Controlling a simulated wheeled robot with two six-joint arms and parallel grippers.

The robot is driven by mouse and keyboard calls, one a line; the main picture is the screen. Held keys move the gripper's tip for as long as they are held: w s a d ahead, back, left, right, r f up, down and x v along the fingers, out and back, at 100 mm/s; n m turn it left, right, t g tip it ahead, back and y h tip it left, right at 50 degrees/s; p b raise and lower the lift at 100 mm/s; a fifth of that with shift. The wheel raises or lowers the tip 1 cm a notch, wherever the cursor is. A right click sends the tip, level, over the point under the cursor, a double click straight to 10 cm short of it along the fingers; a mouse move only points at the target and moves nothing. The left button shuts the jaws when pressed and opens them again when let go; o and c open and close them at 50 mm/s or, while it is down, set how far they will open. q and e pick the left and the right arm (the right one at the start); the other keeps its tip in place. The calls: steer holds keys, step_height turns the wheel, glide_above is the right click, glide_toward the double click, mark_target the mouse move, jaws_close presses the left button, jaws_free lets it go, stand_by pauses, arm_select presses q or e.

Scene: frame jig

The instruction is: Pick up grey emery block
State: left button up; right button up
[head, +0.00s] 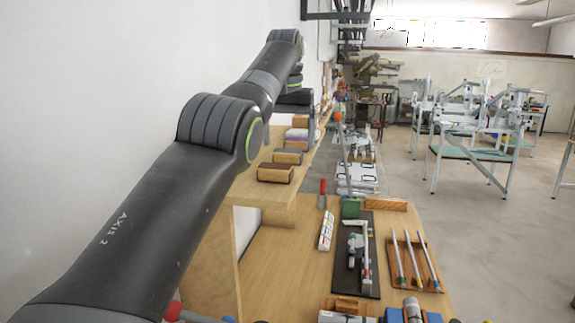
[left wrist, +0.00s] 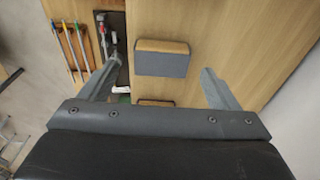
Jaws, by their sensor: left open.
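In the left wrist view a block with a grey face and a tan wooden strip (left wrist: 162,62) lies on the wooden shelf, between my open left fingers (left wrist: 160,72) and apart from both. In the head view a grey-fronted block (head: 288,157) lies on the raised shelf, with a brown-fronted block (head: 275,173) nearer to me. I cannot tell for sure which of them is the one between my fingers. My left gripper (head: 294,100) is above the shelf in the head view, its fingers hard to make out. My right gripper is not in view.
A second block (left wrist: 155,102) is partly hidden by my gripper. The raised shelf (head: 250,189) also holds several blocks farther back. On the lower bench are a dark mat (head: 371,285) with a clamp, a rack (head: 437,284) with slim rods and a white strip (head: 326,231). A white wall stands left.

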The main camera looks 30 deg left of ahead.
mark_target(288, 151)
arm_select(q)
step_height(288, 151, down, 4)
steer(key=shift+w+a+r+b, duration=0.15)
steer(key=shift+b, duration=1.05)
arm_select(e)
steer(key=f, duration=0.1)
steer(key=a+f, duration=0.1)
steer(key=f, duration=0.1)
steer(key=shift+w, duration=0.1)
arm_select(q)
steer(key=shift+r, duration=0.1)
steer(key=shift+c, duration=0.4)
steer(key=c, duration=1)
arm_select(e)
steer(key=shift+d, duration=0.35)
